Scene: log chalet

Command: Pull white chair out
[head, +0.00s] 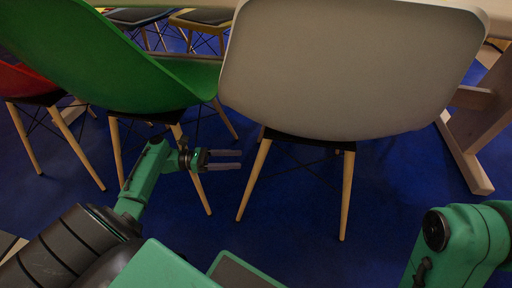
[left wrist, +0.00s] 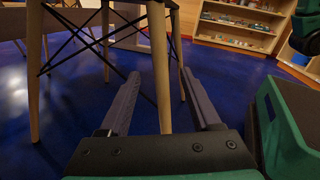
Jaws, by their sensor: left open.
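The white chair (head: 345,70) stands with its back towards me in the head view, its seat side towards the table. Its splayed wooden legs show below, the left one (head: 254,180) nearest my left gripper. My left gripper (head: 240,160) is open and empty, pointing right, with its fingertips just left of that leg. In the left wrist view, a wooden leg (left wrist: 160,65) shows between the two open fingers (left wrist: 160,85); its foot is hidden behind the gripper body. Part of my right arm shows at lower right in the head view; its gripper is out of view.
A green chair (head: 95,60) stands close on the left, its legs near my left gripper. A red chair (head: 25,82) is beyond it. The wooden table leg (head: 485,125) stands at right. Blue floor (head: 390,200) is clear right of the white chair's legs.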

